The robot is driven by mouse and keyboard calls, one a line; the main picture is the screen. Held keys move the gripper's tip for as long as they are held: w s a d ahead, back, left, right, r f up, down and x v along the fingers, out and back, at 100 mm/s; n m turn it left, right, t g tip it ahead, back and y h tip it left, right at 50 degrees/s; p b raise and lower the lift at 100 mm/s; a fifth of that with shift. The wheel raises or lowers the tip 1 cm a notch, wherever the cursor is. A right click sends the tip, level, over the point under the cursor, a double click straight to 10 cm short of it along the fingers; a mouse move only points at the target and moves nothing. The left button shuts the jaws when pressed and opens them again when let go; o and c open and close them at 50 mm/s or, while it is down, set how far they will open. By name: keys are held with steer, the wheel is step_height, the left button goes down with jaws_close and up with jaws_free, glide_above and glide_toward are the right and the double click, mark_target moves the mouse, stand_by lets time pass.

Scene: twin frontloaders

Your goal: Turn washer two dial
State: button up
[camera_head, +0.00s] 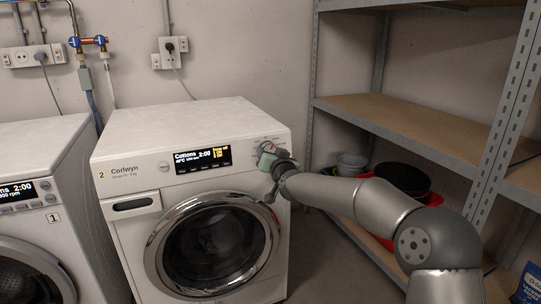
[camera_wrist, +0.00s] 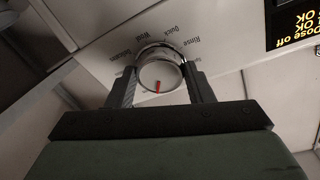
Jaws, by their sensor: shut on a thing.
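Washer two (camera_head: 195,200) is the white front-loader marked "2" and "Corlwyn" in the head view. The dial (camera_wrist: 160,70) is a round silver knob with a red mark, ringed by printed words such as "Quick" and "Rinse" in the wrist view. My gripper (camera_wrist: 161,88) has one finger on each side of the dial and is shut on it. In the head view my gripper (camera_head: 268,158) is at the panel's right end and hides most of the dial.
Washer one (camera_head: 52,205), marked "1", stands to the left with its own lit display. A metal shelf rack (camera_head: 312,110) stands to the right, with buckets (camera_head: 352,161) and a black pot (camera_head: 402,179) low down. Pipes and sockets are on the back wall.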

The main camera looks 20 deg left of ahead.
stand_by(0.3)
steer(key=o, duration=1)
steer(key=p+v, duration=0.2)
steer(key=v, duration=1.5)
steer(key=shift+s, duration=0.25)
steer(key=shift+r, duration=0.1)
